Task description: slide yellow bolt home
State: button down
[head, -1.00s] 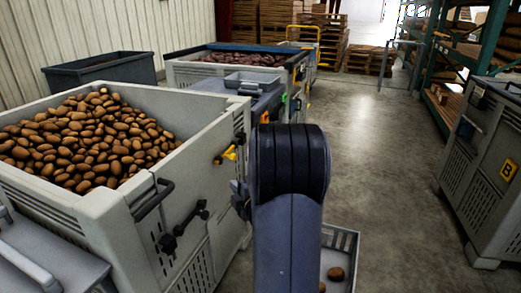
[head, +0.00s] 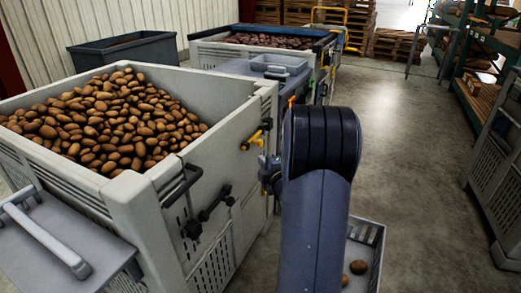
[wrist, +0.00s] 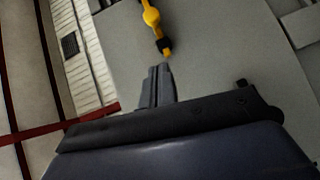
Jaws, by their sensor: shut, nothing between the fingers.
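The yellow bolt (head: 256,137) sits on the grey wall of the potato crate (head: 226,127), near its far right corner, with black end pieces. It also shows at the top of the wrist view (wrist: 152,19), its lower black and yellow end just above the fingertips. My gripper (wrist: 159,70) is shut and empty, its fingers together and apart from the bolt in the picture. In the head view my gripper (head: 266,170) is mostly hidden behind my arm, close to the crate wall to the right of and below the bolt.
A black latch (head: 211,208) and a black handle (head: 182,186) stand out from the same crate wall. A grey tray (head: 371,235) with a few potatoes lies low behind my arm. A second crate (head: 208,51) stands farther back. The concrete floor (head: 412,120) at right is open.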

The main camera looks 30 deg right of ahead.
jog(key=w+d+f, duration=0.1)
jog(key=w+d, duration=0.3)
jog(key=w, duration=0.4)
jog(key=shift+w+d+f, duration=0.2)
jog(key=shift+w+d, duration=0.1)
jog(key=shift+w, duration=0.1)
jog(key=d, duration=0.1)
jog(key=w+d, duration=0.1)
jog(key=d, duration=0.1)
jog(key=w+d, duration=0.1)
jog(key=shift+w+d+r+b, duration=0.15)
jog(key=shift+w+b, duration=0.1)
jog(key=shift+b, duration=0.15)
